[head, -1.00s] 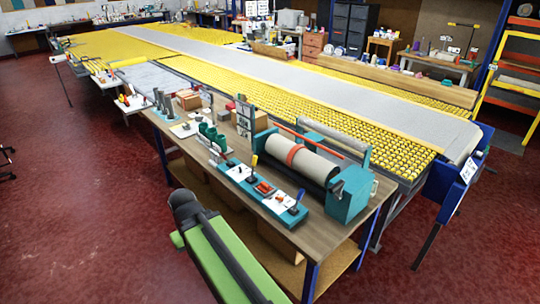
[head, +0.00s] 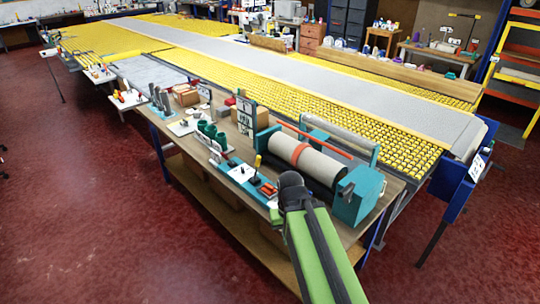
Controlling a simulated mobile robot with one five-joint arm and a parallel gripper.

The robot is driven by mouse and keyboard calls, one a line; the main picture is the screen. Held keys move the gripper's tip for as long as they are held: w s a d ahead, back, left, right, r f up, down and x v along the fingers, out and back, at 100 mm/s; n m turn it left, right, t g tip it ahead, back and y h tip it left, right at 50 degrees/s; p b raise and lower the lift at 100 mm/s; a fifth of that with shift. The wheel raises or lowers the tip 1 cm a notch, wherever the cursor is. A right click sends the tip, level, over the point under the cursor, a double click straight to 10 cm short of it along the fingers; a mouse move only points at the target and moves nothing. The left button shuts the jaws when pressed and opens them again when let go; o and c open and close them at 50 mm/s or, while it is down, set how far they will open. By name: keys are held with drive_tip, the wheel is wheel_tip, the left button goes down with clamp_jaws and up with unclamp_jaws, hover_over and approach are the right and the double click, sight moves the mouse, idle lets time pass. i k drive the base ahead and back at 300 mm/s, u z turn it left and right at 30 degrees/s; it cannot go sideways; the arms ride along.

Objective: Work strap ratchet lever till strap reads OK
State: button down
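A grey roll (head: 322,165) lies in a teal-ended cradle (head: 357,198) on the near end of the wooden bench. An orange-red strap (head: 299,153) goes around the roll. In front is a teal base (head: 227,164) with white plates and small upright levers. One upright handle (head: 257,161) on it is yellow. I cannot tell which lever is the strap's ratchet, and no OK reading is legible. My green arm rises from the bottom, and its dark end joint (head: 291,182) covers the near end of the teal base. My gripper's fingers are not visible.
The wooden bench (head: 388,185) also carries green cylinders (head: 212,131), cardboard boxes and upright sign cards (head: 245,115). A long yellow-studded conveyor (head: 400,133) with a grey belt runs behind it. The red floor (head: 100,220) to the left is clear.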

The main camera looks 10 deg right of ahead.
sight(258, 161)
drive_tip(key=u, duration=0.05)
drive_tip(key=i, duration=1)
drive_tip(key=z, duration=0.05)
